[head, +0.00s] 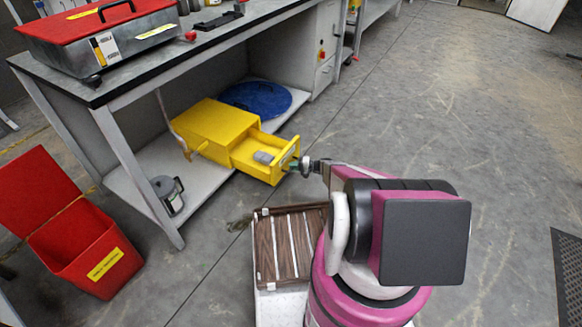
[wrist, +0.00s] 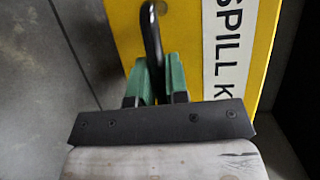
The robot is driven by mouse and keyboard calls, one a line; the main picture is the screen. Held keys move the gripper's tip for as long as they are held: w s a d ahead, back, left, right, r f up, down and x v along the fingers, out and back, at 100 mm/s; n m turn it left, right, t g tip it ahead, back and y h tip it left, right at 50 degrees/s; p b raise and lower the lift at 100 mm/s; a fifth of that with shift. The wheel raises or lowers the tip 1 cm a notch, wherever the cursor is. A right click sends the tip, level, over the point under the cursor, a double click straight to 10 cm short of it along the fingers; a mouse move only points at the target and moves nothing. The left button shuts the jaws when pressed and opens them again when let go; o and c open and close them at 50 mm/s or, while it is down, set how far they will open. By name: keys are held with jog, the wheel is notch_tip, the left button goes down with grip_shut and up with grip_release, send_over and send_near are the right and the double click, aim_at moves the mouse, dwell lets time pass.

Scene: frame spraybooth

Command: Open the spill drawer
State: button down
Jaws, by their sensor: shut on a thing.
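The yellow spill drawer (head: 264,158) stands pulled partly out of its yellow housing (head: 212,126) on the lower shelf of the workbench. A grey cylindrical thing lies inside the drawer. In the wrist view the yellow drawer front (wrist: 195,60) fills the middle, with a white label reading "SPILL K". A black handle (wrist: 151,35) stands out from the front. My gripper (head: 300,166) is at the drawer front in the head view. Its green fingers (wrist: 155,82) are shut on the black handle in the wrist view.
The workbench (head: 100,93) has a leg left of the drawer. A blue round thing (head: 256,97) lies behind the housing. A red open bin (head: 85,245) stands at left. A slatted brown tray (head: 290,245) is below the drawer front.

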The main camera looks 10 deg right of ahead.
dwell(0.3)
jog(key=c, duration=1.1)
grip_release()
jog(key=shift+c, duration=0.2)
jog(key=shift+d, duration=0.15)
jog(key=v, duration=1)
jog(key=shift+d, duration=0.25)
jog(key=s+a+r+n+g+h, duration=0.1)
jog(key=s+a+r+h, duration=0.1)
jog(key=s+r+h, duration=0.3)
jog(key=s+a+r+n+g+h, duration=0.1)
jog(key=s+r+h, duration=0.4)
jog(key=s+r, duration=0.8)
jog(key=s+a+r+n+g+h, duration=0.1)
jog(key=s+r+h, duration=0.4)
jog(key=r, duration=1.4)
jog(key=s+a+g, duration=0.1)
jog(key=s+a, duration=0.1)
jog(key=s, duration=0.1)
jog(key=shift+s+a+n, duration=0.4)
